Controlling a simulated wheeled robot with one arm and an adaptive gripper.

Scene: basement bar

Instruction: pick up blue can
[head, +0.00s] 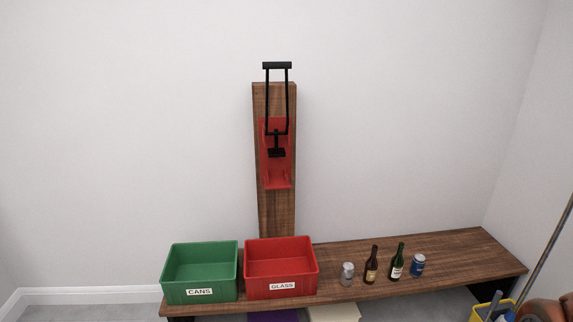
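The blue can (418,265) stands upright on the wooden bench (450,254), toward its right part. It has a silvery top and a light patch on its side. A dark green bottle (397,262) stands just to its left, with a small gap between them. My gripper is not in the head view, so its state and its distance from the can are not shown.
A brown bottle (371,266) and a silver can (347,273) stand further left. A green CANS bin (199,292) and a red GLASS bin (283,287) sit at the bench's left. A wall-mounted can crusher (276,155) is behind. A yellow bucket (482,311) stands front right.

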